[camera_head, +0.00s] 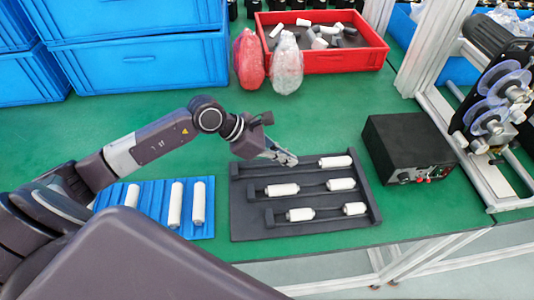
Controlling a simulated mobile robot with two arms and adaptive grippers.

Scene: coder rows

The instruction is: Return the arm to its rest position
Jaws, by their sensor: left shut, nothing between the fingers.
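My left arm reaches in from the left, and its left gripper (286,159) is shut and empty. The fingertips hang just above the back part of a dark grey tray (248,222) with rows. Several white cylinders lie in the tray's rows, one in the back row (335,161) to the right of the fingertips. A blue ribbed tray (153,196) with white cylinders, such as this one (175,205), lies to the left, partly behind my arm. My right gripper is not in view.
Blue crates (145,62) stand at the back left. A red bin (365,60) with white and dark pieces is at the back, beside a red bag (248,60) and a pale bag (286,65). A black box (408,145) and a metal frame (470,165) stand right. Green table (330,120) is bare mid-back.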

